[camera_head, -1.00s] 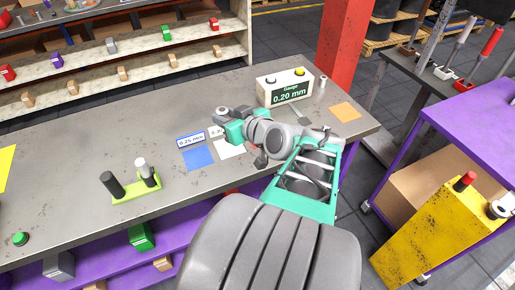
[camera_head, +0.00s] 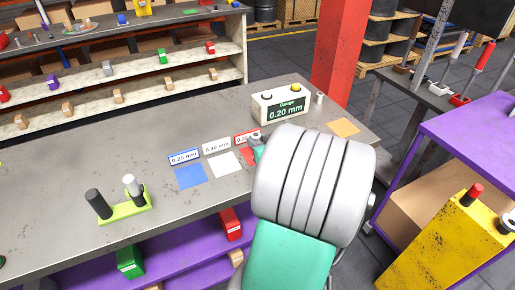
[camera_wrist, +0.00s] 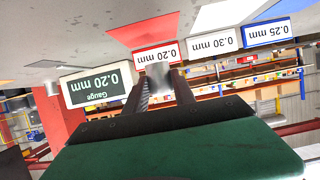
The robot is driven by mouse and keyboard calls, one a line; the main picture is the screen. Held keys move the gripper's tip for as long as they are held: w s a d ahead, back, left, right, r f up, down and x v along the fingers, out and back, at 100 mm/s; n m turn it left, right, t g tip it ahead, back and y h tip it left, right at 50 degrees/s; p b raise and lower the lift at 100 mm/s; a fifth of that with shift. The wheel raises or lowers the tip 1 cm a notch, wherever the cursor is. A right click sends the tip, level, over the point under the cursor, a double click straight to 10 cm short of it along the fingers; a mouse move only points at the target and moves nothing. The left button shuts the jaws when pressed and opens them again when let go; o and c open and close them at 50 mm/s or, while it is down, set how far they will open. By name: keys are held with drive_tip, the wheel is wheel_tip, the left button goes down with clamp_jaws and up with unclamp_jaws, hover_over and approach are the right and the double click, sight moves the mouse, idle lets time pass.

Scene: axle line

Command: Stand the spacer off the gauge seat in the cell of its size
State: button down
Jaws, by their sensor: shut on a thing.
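The gauge (camera_head: 280,104), a white box, reads 0.20 mm; it also shows upside down in the wrist view (camera_wrist: 98,84). The red cell, a red mat (camera_wrist: 143,31) with a 0.20 mm label (camera_wrist: 155,54), is straight ahead of my gripper (camera_wrist: 162,78). My gripper is shut on a small, blurred grey spacer (camera_wrist: 157,71), which overlaps the label's lower edge in the wrist view. I cannot tell whether the spacer touches the mat. The white cell (camera_head: 224,164) reads 0.30 mm and the blue cell (camera_head: 190,176) 0.25 mm.
A green holder (camera_head: 124,208) with a black and a white-topped post stands at the left on the bench. A small pale cylinder (camera_head: 319,98) stands right of the gauge, and an orange mat (camera_head: 343,127) lies near the right edge. The bench middle is clear.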

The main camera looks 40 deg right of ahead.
drive_tip(key=f, duration=0.2)
drive_tip(key=w+f, duration=0.1)
drive_tip(key=shift+d+f+p, duration=0.25)
drive_tip(key=shift+d+p, duration=0.05)
drive_tip(key=shift+f, duration=0.35)
drive_tip(key=shift+f, duration=0.2)
drive_tip(key=c, duration=1)
unclamp_jaws()
drive_tip(key=shift+b, duration=0.3)
drive_tip(key=shift+c, duration=0.2)
